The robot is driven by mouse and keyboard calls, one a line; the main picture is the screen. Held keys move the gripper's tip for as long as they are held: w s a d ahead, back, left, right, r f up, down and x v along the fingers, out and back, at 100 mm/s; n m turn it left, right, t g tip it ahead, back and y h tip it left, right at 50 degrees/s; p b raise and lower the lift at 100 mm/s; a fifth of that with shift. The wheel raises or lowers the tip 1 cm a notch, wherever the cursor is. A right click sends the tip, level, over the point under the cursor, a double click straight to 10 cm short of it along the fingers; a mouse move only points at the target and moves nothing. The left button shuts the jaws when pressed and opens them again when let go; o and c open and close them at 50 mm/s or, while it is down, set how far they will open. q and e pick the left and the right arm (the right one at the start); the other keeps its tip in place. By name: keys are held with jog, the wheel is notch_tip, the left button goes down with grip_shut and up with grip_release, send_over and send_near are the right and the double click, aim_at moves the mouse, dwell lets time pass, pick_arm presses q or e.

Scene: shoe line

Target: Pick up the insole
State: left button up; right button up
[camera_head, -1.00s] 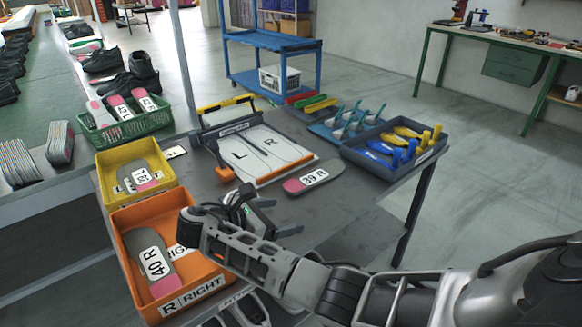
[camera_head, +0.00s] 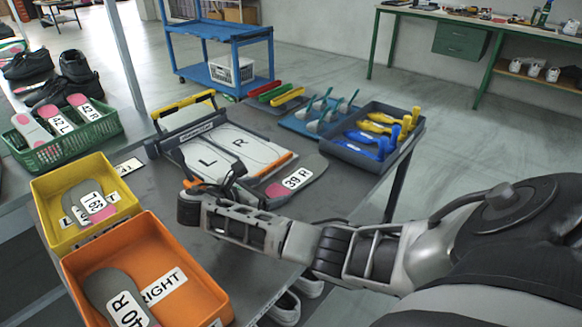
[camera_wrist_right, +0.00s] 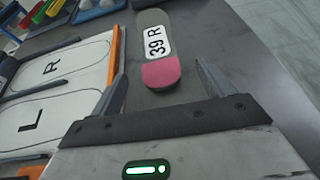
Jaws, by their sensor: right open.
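The insole marked 39 R (camera_head: 305,175) lies flat on the grey table, right of the L/R board. It is grey with a pink heel and a white label. In the right wrist view the insole (camera_wrist_right: 157,72) lies ahead, its pink heel nearest and between the lines of my two fingers. My right gripper (camera_wrist_right: 157,88) is open and empty. In the head view my right gripper (camera_head: 250,182) is near the insole's heel end, and its fingertips are partly hidden there. My left gripper is not in view.
An L/R board (camera_head: 217,160) lies left of the insole. An orange bin (camera_head: 200,268) and a yellow bin (camera_head: 45,186) hold other insoles; a green basket (camera_head: 60,150) is behind. A grey tray (camera_head: 355,160) with blue and yellow tools stands at the right.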

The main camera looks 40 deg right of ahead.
aim_at(283, 187)
jog(key=x, duration=0.5)
jog(key=shift+w+d+f+b, duration=0.2)
jog(key=shift+d+f+b, duration=0.1)
jog(key=shift+b, duration=0.1)
jog(key=c, duration=1.1)
